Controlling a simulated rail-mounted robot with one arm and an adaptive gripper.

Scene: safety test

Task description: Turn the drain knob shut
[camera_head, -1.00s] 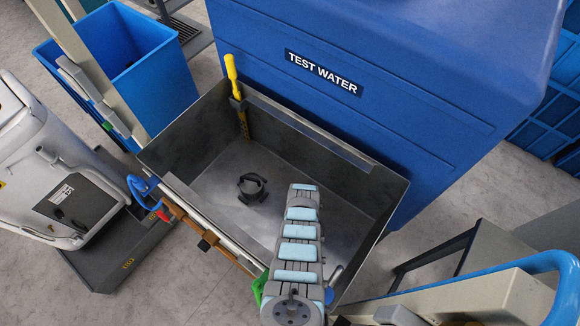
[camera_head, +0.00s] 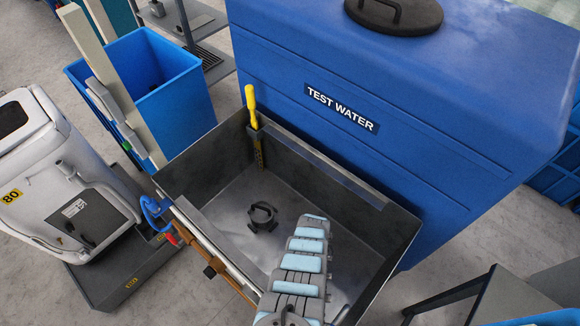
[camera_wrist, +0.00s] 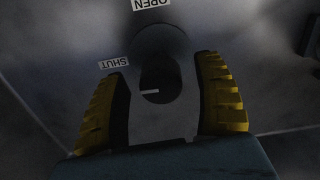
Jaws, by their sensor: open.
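The drain knob (camera_wrist: 165,48) is a dark round shape in the wrist view, between the yellow fingers of my gripper (camera_wrist: 162,95). A short white line (camera_wrist: 149,92) marks its dark centre. The OPEN label (camera_wrist: 149,4) is beyond it at the top edge, and the SHUT label (camera_wrist: 113,63) is to its left. My fingers are apart on either side; the dim view does not show whether they touch the knob. In the head view my grey arm with light blue pads reaches into the metal basin (camera_head: 215,185), and the knob and gripper are not visible there.
A black ring-shaped fitting (camera_head: 262,217) sits on the basin floor. A yellow-handled tool (camera_head: 252,108) stands at the basin's back-left corner. The blue TEST WATER tank (camera_head: 400,110) rises behind. A blue bin (camera_head: 178,95) and a white machine (camera_head: 60,170) stand left.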

